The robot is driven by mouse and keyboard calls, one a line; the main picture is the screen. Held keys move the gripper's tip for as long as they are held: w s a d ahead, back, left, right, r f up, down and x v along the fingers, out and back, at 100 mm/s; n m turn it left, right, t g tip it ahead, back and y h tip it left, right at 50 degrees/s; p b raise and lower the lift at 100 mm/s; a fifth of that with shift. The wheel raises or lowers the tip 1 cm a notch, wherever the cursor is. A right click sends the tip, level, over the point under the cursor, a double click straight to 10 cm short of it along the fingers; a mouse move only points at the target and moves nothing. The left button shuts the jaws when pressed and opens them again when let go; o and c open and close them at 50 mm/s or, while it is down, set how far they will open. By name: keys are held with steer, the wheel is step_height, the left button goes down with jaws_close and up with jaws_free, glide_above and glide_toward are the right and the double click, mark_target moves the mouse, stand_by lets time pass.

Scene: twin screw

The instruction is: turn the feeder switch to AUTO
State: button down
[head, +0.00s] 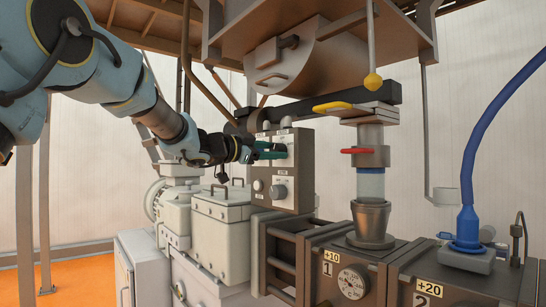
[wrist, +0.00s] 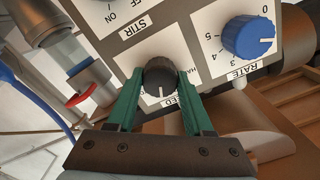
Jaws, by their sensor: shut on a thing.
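The feeder switch (wrist: 160,76) is a black round knob on a white plate, seen upside down in the wrist view. Its white pointer line faces the bottom of that picture. The plate's label is partly hidden; "EED" shows, and letters like "HA" stand to the right of the knob. AUTO cannot be read. My gripper (wrist: 159,82) has its green fingers on either side of the knob, shut on it. In the head view my gripper (head: 281,151) is at the upper part of the grey control panel (head: 303,165) and hides the switch there.
A blue RATE knob (wrist: 249,37) is close to the right finger in the wrist view. The STIR plate (wrist: 108,18) lies beside the switch. A red-handled valve (head: 358,151) and a yellow-handled slide (head: 333,106) stand right of the panel. White housings (head: 222,230) lie below my arm.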

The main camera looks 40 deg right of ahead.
steer(key=shift+f+m+b, duration=0.15)
steer(key=shift+m+b, duration=2)
steer(key=shift+m, duration=1.65)
steer(key=shift+c, duration=1.5)
jaws_free()
steer(key=a+b, duration=0.3)
steer(key=a, duration=0.7)
steer(key=shift+w+a, duration=0.3)
steer(key=shift+a, duration=0.1)
